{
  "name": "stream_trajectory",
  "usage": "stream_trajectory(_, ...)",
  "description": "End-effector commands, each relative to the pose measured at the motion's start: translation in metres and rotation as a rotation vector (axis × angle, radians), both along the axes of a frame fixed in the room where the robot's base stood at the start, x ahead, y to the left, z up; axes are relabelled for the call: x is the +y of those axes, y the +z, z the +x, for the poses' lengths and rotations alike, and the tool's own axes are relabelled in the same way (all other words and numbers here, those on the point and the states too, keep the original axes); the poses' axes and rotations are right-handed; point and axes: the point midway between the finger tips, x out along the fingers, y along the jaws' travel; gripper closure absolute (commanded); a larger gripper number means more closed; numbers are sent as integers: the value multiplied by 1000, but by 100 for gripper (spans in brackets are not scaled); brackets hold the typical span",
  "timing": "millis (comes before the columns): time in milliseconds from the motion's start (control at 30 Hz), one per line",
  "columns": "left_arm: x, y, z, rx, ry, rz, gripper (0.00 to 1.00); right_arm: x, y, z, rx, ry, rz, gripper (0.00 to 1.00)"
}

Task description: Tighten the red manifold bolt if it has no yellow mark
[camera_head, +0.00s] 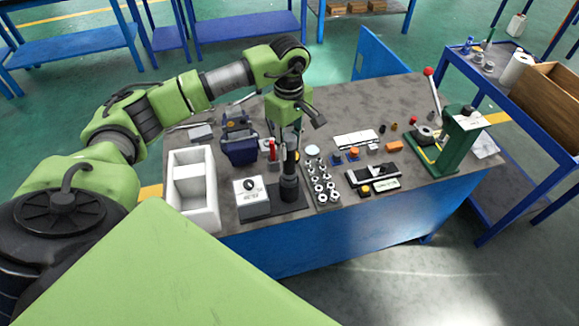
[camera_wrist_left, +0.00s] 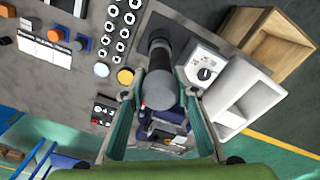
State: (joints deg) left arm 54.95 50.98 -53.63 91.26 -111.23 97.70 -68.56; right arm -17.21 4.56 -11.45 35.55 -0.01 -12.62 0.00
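My left gripper (camera_head: 291,142) is over the bench, pointing down around a dark upright cylindrical tool (camera_head: 289,185) on a black base plate (camera_head: 268,206). In the wrist view the two fingers of the left gripper (camera_wrist_left: 159,88) stand on either side of the tool (camera_wrist_left: 158,58), with what look like narrow gaps. A dark blue block-like fixture (camera_head: 240,152) stands left of the gripper; it shows partly between the fingers in the wrist view (camera_wrist_left: 168,128). A small upright red item (camera_head: 272,149) is beside it. I cannot make out the red manifold bolt or any yellow mark. My right gripper is not in view.
A white divided tray (camera_head: 207,217) and a knob box (camera_head: 251,198) stand left of the tool. A rack of metal sockets (camera_head: 322,186) is close on its right. A green press (camera_head: 462,140) with a red-knobbed lever is at the right. The bench's far middle is clear.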

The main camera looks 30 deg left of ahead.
Motion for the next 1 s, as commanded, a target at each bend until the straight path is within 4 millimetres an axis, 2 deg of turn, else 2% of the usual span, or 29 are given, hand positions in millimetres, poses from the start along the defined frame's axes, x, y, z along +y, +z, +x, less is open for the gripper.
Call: stream_trajectory(1000, 0, 40, 1, -5, 1, -1, 100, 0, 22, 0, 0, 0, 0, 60)
